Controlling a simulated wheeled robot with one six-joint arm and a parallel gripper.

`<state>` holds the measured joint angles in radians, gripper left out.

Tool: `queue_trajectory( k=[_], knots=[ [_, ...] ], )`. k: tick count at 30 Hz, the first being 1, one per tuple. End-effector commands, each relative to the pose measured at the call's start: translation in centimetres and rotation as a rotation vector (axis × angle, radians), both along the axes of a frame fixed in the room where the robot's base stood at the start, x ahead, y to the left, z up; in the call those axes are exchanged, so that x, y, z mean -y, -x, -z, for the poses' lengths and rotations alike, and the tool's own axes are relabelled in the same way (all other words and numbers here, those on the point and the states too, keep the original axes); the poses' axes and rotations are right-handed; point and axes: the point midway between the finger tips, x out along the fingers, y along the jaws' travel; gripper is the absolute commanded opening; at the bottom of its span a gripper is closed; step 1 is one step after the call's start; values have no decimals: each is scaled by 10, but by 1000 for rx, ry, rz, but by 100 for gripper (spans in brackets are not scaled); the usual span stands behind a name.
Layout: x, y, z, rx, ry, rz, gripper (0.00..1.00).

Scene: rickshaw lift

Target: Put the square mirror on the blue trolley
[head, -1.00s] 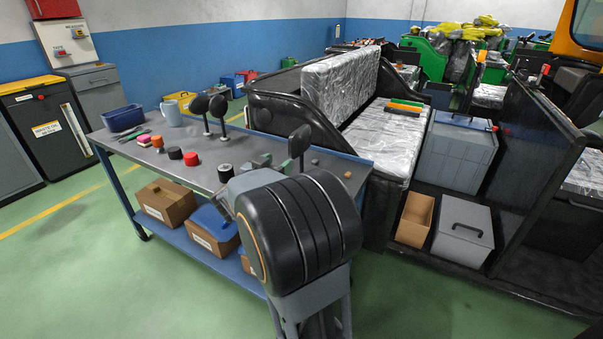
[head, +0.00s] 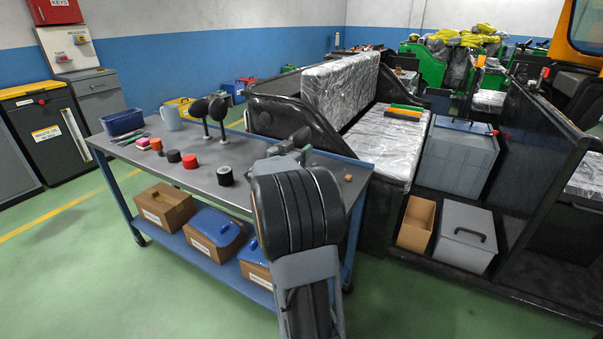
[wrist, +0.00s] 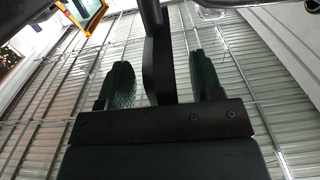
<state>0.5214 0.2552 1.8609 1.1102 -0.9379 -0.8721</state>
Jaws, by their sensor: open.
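The blue trolley (head: 205,183) stands in front of me in the head view, with a grey top and a blue lower shelf. Two dark round-headed mirrors (head: 219,108) stand upright on it. A third dark mirror (head: 302,137) shows just above my gripper (head: 286,154); its lower part is hidden behind my arm, and I cannot tell its full shape. In the wrist view, my gripper (wrist: 164,84) is open, with its green fingers apart. A dark upright piece (wrist: 158,62), apparently the mirror and its stem, is between them, with gaps on both sides.
A blue bin (head: 123,121), a mug (head: 171,117) and several small rolls lie on the trolley's left half. Boxes (head: 164,204) sit on its lower shelf. A black vehicle with a wrapped seat (head: 382,142) stands close behind and to the right. Green floor is clear in front.

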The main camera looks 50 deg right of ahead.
Motion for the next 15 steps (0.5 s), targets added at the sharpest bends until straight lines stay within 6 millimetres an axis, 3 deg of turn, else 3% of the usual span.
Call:
queue_trajectory(
  k=[9,15],
  knots=[
    [4,-1,0,0,0,-1,59],
    [4,-1,0,0,0,-1,39]
  ],
)
